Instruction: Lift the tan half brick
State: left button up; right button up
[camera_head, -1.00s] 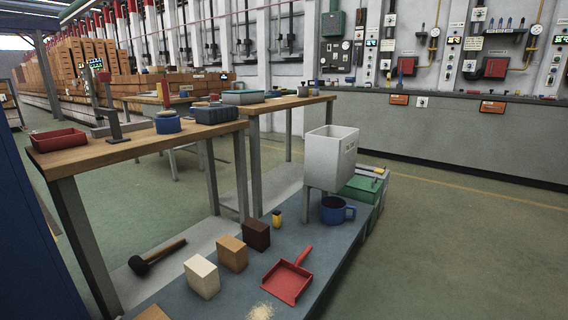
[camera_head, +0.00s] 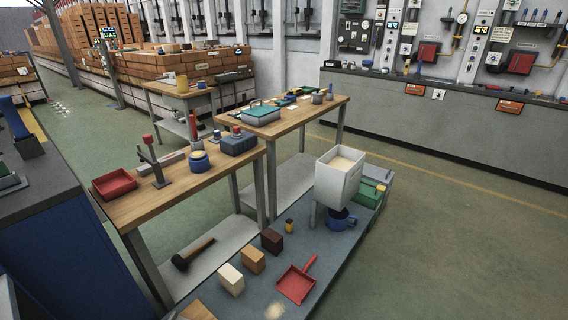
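A tan half brick (camera_head: 253,260) stands upright on the grey low platform (camera_head: 345,250), between a cream brick (camera_head: 231,279) and a dark brown brick (camera_head: 271,241). The three stand in a slanting row, with small gaps. Another tan block (camera_head: 197,311) shows at the bottom edge, partly cut off by the frame. Neither of my grippers is in view, and nothing is seen touching the tan half brick.
A red dustpan (camera_head: 296,284) lies right of the bricks, near spilled sand (camera_head: 274,311). A black-headed mallet (camera_head: 193,253) lies left of them. A white hopper (camera_head: 338,178) stands behind, above a blue mug (camera_head: 340,219). A wooden workbench (camera_head: 150,208) rises behind the mallet.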

aim_at(252, 258)
jog(key=i+l+u, duration=0.2)
jog(key=i+l, duration=0.15)
jog(key=l, duration=0.3)
jog(key=i+l+u, duration=0.1)
jog(key=l, duration=0.2)
jog(key=i+l+u, duration=0.1)
jog(key=l, duration=0.25)
jog(key=i+l+u, duration=0.15)
jog(key=l, duration=0.25)
jog(key=i+l+u, duration=0.1)
jog(key=i+l, duration=0.15)
jog(key=i+l+u, duration=0.1)
jog(key=i+l, duration=0.25)
jog(key=l, duration=0.15)
jog(key=i+l+u, duration=0.15)
jog(key=i+l, duration=0.2)
jog(key=l, duration=0.15)
